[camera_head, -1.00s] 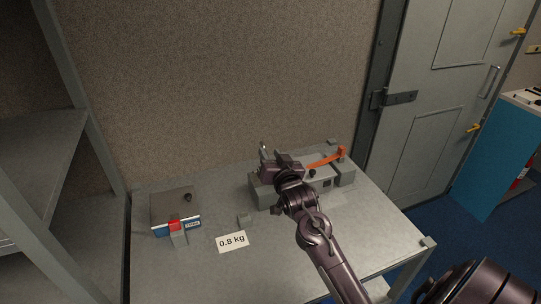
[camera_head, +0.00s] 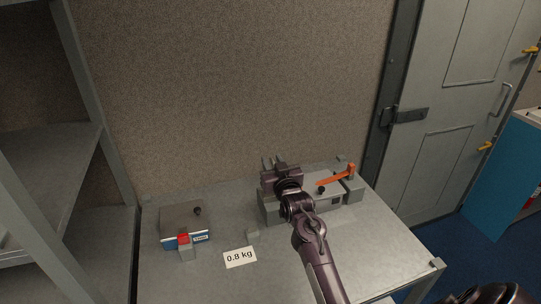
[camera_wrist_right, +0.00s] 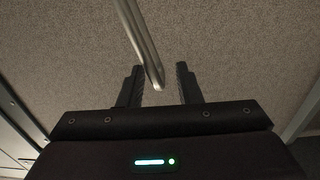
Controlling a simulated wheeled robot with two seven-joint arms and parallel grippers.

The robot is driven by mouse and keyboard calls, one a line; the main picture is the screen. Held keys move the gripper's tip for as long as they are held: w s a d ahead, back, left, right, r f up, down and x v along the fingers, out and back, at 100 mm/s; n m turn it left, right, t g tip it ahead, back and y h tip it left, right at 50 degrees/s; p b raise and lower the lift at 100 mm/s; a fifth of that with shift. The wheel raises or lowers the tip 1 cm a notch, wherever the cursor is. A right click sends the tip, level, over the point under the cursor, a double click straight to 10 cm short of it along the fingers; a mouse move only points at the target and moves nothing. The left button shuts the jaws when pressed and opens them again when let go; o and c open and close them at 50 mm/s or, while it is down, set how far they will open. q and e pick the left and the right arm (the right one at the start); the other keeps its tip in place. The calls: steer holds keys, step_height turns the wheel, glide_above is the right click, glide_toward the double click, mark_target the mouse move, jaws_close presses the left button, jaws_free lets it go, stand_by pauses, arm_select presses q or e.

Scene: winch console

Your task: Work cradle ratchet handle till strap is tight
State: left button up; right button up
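The grey winch cradle (camera_head: 330,208) stands at the back right of the table. An orange strip (camera_head: 336,177) slants across its right part up to a grey block, near a small black knob (camera_head: 320,190). My right gripper (camera_head: 273,160) is over the cradle's left end, its fingers pointing up and away. In the right wrist view, a bare metal bar (camera_wrist_right: 141,45), likely the ratchet handle, runs down from the top to between the open fingers (camera_wrist_right: 160,78). Gaps show on both sides of its end. My wrist hides the cradle's left part. My left gripper is out of view.
A grey box (camera_head: 185,215) with a blue front, a red part (camera_head: 184,239) and a black knob sits at the table's left. A "0.8 kg" card (camera_head: 240,257) lies at front centre. Shelves (camera_head: 50,150) stand left. The wall (camera_head: 230,90) is close behind the cradle.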

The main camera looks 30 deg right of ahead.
steer(key=shift+x, duration=1.35)
jaws_close()
